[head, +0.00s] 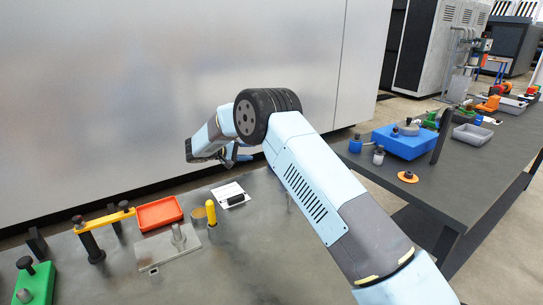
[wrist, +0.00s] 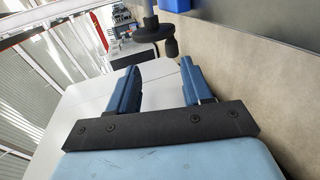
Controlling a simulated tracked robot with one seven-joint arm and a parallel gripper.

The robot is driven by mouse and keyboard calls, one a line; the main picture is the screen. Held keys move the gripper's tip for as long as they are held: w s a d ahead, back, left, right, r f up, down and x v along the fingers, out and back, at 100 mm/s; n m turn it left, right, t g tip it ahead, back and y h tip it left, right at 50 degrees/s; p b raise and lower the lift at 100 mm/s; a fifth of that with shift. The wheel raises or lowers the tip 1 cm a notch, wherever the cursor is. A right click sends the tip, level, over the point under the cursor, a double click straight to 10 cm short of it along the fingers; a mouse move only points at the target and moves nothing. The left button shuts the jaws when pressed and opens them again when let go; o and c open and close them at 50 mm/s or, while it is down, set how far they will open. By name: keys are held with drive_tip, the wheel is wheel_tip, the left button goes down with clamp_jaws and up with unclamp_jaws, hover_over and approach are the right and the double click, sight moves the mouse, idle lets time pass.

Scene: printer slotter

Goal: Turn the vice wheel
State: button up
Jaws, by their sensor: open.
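My gripper (head: 234,156) is at the end of my raised arm, in front of the big grey panel and above the back of the near table. In the wrist view my gripper (wrist: 160,72) has its two blue fingers apart, with nothing between them. Just beyond the fingertips is a grey rod with a dark knob (wrist: 170,46), beside a blue part (wrist: 175,5) cut off by the top edge. I cannot tell whether these belong to the vice. No vice wheel can be made out for certain in either view; my arm hides part of the near table.
The near table holds a yellow bar (head: 104,219), a red tray (head: 159,212), a yellow cylinder (head: 211,212) and a green block (head: 37,283). On the right table (head: 450,180) are a blue block (head: 405,143) and an orange disc (head: 408,177). The grey panel (head: 130,90) stands close behind.

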drive_tip(key=a+f+x, duration=0.1)
drive_tip(key=x, duration=1.2)
drive_tip(key=shift+w+f, duration=0.4)
drive_tip(key=shift+f, duration=0.05)
drive_tip(key=shift+a, duration=0.1)
clamp_jaws()
